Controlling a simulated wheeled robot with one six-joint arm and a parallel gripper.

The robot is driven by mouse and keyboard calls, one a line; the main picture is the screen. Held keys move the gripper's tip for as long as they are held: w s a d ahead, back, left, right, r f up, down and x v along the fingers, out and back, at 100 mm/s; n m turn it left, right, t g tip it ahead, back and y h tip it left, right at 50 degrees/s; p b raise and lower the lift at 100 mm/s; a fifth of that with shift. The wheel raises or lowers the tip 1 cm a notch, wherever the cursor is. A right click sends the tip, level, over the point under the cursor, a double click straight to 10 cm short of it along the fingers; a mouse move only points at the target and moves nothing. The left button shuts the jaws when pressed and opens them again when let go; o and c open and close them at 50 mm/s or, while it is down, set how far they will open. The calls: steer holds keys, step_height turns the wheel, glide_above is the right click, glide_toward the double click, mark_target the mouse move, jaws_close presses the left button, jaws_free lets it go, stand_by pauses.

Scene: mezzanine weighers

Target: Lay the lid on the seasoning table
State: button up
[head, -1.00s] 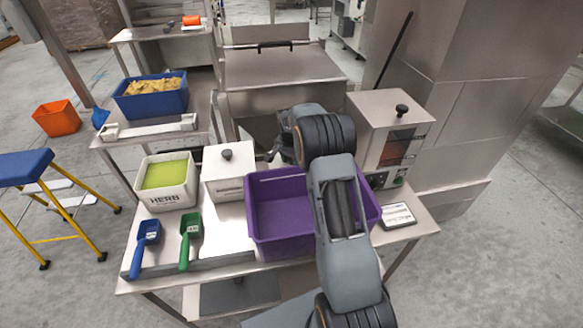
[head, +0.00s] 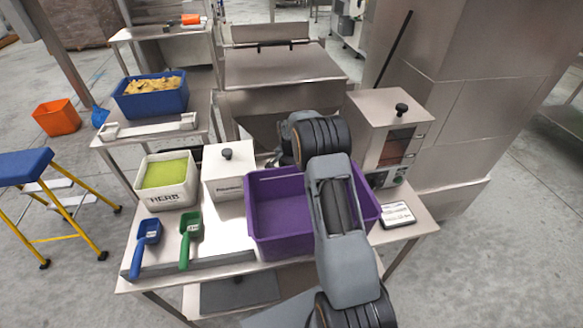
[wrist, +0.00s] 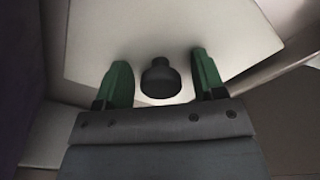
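A white lidded bin (head: 228,185) stands on the steel table (head: 215,225), between the herb bin and the purple crate. Its lid (head: 213,158) is on top, with a black knob (head: 227,153). In the wrist view, a pale flat lid (wrist: 160,35) with a black knob (wrist: 160,78) fills the middle. My gripper (wrist: 163,75) is open, a green finger showing on each side of that knob with gaps between. In the head view my gripper is mostly hidden by my arm, right of the white bin; I cannot tell how close it is to the knob.
A purple crate (head: 276,252) stands below my arm. A green-filled herb bin (head: 165,200) and blue (head: 146,235) and green (head: 190,230) scoops are at left. A knobbed metal box (head: 370,125) stands right, with a small device (head: 396,215) before it.

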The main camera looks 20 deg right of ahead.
steer(key=shift+r, duration=0.15)
steer(key=s+a+r+n, duration=0.1)
steer(key=s+a+r, duration=0.15)
steer(key=r, duration=0.65)
steer(key=s+a+r+n, duration=0.1)
steer(key=s+r, duration=0.2)
steer(key=r, duration=0.6)
steer(key=s+a+r+n+t, duration=0.1)
steer(key=s+a+n, duration=0.3)
steer(key=s, duration=0.8)
steer(key=s+a+r+n+t, duration=0.1)
steer(key=s+a+n, duration=0.3)
steer(key=s, duration=0.8)
steer(key=shift+s+n+t+y+b, duration=0.15)
steer(key=shift+n+t+y+b, duration=0.15)
steer(key=shift+n+t, duration=0.4)
